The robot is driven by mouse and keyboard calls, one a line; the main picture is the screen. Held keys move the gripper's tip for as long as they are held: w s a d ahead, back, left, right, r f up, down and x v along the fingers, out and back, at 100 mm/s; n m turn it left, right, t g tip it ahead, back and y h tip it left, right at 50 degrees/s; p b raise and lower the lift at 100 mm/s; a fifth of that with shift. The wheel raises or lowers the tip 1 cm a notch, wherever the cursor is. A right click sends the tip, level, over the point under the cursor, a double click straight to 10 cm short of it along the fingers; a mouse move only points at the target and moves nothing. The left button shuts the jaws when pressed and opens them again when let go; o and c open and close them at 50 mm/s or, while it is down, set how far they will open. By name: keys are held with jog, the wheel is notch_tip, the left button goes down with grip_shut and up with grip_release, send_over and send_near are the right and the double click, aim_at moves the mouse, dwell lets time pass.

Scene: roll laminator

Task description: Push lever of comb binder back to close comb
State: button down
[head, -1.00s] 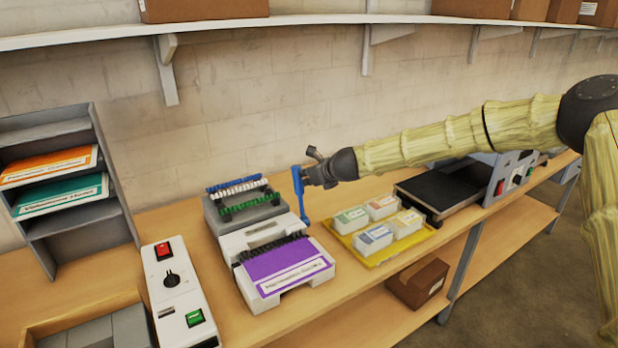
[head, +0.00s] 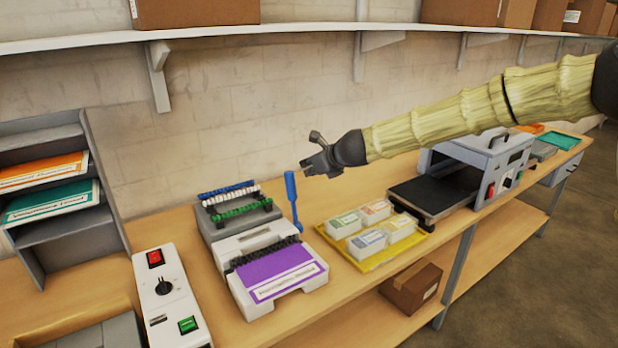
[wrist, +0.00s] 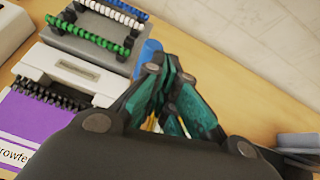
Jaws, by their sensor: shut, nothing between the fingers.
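The comb binder (head: 262,240) is a white machine on the bench, with a black comb and a purple booklet (head: 283,268) at its front. Its blue lever (head: 293,203) stands nearly upright on the machine's right side. My gripper (head: 303,172) is shut and empty, just right of the lever's upper end in the head view. I cannot tell whether it touches the lever. In the wrist view the shut fingers (wrist: 163,82) partly cover the blue lever (wrist: 150,47), and the binder (wrist: 75,70) lies to their left.
A grey rack (head: 262,215) with blue, white and green combs stands behind the binder. A yellow tray (head: 375,252) with several small boxes lies to the right, near a laminator (head: 478,165). A white switch box (head: 170,295) stands to the left.

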jog(key=shift+w+d+r, duration=0.1)
jog(key=shift+d+r, duration=0.05)
jog(key=shift+r, duration=1.9)
